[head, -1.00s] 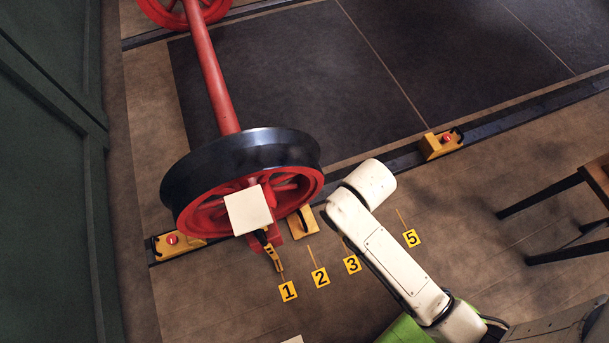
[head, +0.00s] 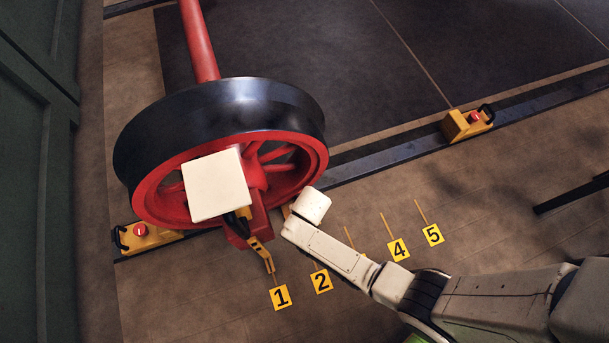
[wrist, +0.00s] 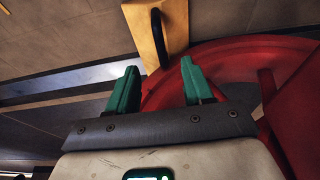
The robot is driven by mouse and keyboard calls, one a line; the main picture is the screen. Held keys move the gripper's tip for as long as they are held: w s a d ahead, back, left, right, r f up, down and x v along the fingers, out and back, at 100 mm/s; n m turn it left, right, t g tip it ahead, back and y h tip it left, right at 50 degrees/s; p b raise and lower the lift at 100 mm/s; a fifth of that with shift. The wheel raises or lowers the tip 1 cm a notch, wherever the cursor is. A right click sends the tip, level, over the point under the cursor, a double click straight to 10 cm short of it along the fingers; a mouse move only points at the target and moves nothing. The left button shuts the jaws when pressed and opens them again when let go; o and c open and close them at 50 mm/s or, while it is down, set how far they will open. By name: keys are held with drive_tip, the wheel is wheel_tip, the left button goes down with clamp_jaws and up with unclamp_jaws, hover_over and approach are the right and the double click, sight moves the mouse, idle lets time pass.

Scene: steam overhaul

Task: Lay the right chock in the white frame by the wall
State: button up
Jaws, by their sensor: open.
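A yellow chock with a black bar handle (wrist: 156,28) lies just beyond my fingertips in the wrist view, beside the red wheel (wrist: 225,65). In the head view the gripper itself is hidden behind the arm's white end. The black-rimmed red wheel (head: 150,135) stands on the rail. I cannot make out the white frame in either view.
A yellow block with a red button (head: 145,236) sits on the rail left of the wheel; another (head: 467,123) is farther right. A white square plate (head: 217,184) covers the hub, above a yellow pointer (head: 261,253). Numbered yellow floor tags (head: 280,297) lie in front. A green wall (head: 35,200) stands left.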

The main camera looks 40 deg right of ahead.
drive_tip(key=shift+b+x, duration=4.8)
drive_tip(key=shift+x, duration=0.15)
drive_tip(key=shift+c, duration=0.4)
clamp_jaws()
drive_tip(key=shift+w, duration=0.1)
drive_tip(key=shift+r, duration=0.1)
drive_tip(key=shift+s+d+r+p, duration=0.1)
drive_tip(key=shift+s+d+p, duration=0.2)
drive_tip(key=shift+d, duration=0.4)
drive_tip(key=shift+s+d+p, duration=0.2)
drive_tip(key=shift+d+p, duration=0.05)
drive_tip(key=shift+d, duration=0.5)
drive_tip(key=shift+s+d+r+p, duration=0.1)
drive_tip(key=shift+s+d+p, duration=0.15)
drive_tip(key=shift+d, duration=0.45)
drive_tip(key=shift+s, duration=0.1)
